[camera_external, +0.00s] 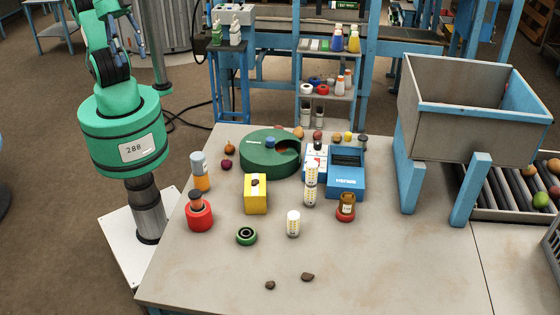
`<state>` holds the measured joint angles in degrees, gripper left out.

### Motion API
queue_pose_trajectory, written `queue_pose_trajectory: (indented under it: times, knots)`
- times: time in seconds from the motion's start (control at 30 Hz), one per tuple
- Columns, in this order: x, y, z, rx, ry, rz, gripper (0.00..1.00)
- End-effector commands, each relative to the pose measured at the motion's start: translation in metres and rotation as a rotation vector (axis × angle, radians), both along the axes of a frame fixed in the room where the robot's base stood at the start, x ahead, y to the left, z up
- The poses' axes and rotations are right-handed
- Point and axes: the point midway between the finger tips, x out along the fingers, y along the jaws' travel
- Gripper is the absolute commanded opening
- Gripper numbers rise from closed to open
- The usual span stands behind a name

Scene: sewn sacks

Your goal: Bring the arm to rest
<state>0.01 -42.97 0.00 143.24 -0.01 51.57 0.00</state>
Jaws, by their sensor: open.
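My green arm (106,25) stands at the left, beside the table. Above the drum, dark and green links rise and leave the picture at the top edge. My gripper is not in view, and no fingertips show. No part of the arm that I can see touches the table or the things on it.
The grey table (380,265) bears a green round holder (258,160), a blue box (346,182), a yellow block (256,200), a red pot (199,217) and several small items. A grey bin (455,95) on blue legs stands right. The front right tabletop is clear.

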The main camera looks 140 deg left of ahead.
Motion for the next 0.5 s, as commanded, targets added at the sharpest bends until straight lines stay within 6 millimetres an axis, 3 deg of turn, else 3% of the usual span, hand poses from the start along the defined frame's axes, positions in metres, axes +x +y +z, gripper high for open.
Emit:
queue_pose_trajectory:
  times: [0.03,0.2,0.5]
  knots:
    - [0.000,0.000,-0.014,0.000,0.000,0.000,0.60]
    - [0.000,0.000,-0.044,0.000,0.000,0.000,0.60]
    - [0.000,0.000,-0.084,0.000,0.000,0.000,0.60]
